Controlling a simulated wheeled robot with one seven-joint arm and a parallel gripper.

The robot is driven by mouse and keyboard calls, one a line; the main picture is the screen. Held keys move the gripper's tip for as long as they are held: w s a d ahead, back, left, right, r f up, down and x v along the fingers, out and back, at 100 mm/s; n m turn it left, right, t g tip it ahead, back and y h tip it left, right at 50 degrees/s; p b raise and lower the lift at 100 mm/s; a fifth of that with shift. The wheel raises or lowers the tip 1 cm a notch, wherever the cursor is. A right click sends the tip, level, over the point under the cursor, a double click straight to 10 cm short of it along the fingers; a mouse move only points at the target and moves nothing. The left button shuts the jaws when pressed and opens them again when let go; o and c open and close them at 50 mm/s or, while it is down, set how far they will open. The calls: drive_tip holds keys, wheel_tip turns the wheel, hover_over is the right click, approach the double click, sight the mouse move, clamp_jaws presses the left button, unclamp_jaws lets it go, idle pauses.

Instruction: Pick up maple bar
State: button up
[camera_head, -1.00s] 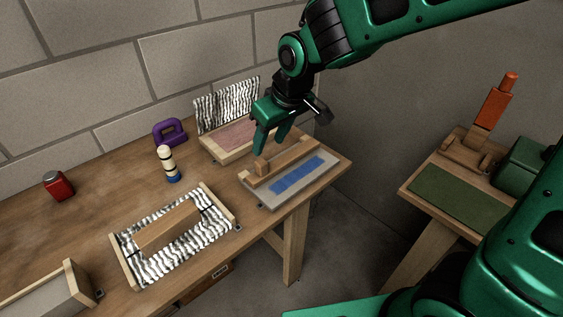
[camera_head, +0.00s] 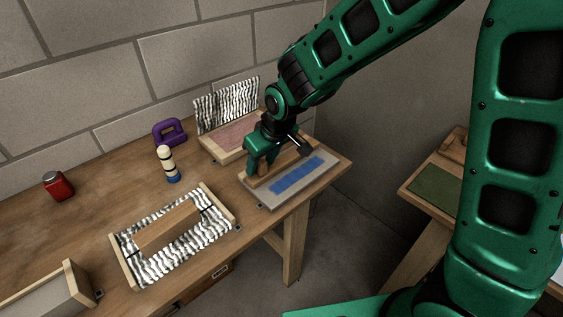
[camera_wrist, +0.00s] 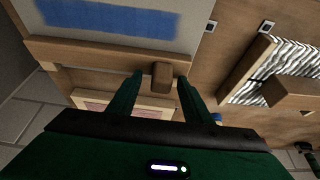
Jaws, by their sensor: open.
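A wooden bar (camera_head: 290,160) lies along the far long side of the grey tray with a blue strip; I take it as the maple bar. In the wrist view the bar (camera_wrist: 90,53) runs crosswise, and a small darker wooden block (camera_wrist: 162,77) sits against it. My gripper (camera_head: 262,168) is down at the bar's left end in the head view, hiding part of it. In the wrist view my gripper (camera_wrist: 162,82) is open, with the block between its two fingertips. I cannot tell whether the fingers touch it.
The grey tray (camera_head: 268,197) stands near the table's right edge. A striped tray (camera_head: 128,262) with another wooden bar (camera_head: 168,228) is to its left. A purple ring-shaped object (camera_head: 169,132), a banded peg (camera_head: 167,165) and a red jar (camera_head: 57,186) stand farther back.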

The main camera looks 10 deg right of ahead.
drive_tip(key=shift+f, duration=0.1)
clamp_jaws()
